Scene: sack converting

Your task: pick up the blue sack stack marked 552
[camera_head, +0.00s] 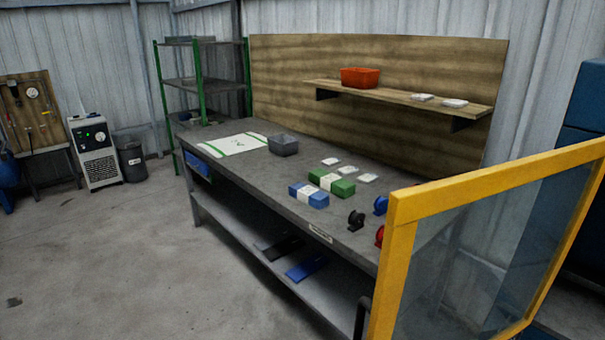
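A blue sack stack (298,188) with a white band around its middle lies on the grey workbench (236,160), near the front edge. Any number on its band is too small to read. A green stack (345,188) with a similar white band lies just behind it and to the right. A flat blue item (306,267) lies on the bench's lower shelf. Neither of my grippers is in view.
A yellow-framed clear panel (400,250) stands at the right, in front of the bench's right end. Dark, blue and red tape-like items (356,220) sit right of the stacks. A grey bin (284,146) stands farther back.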

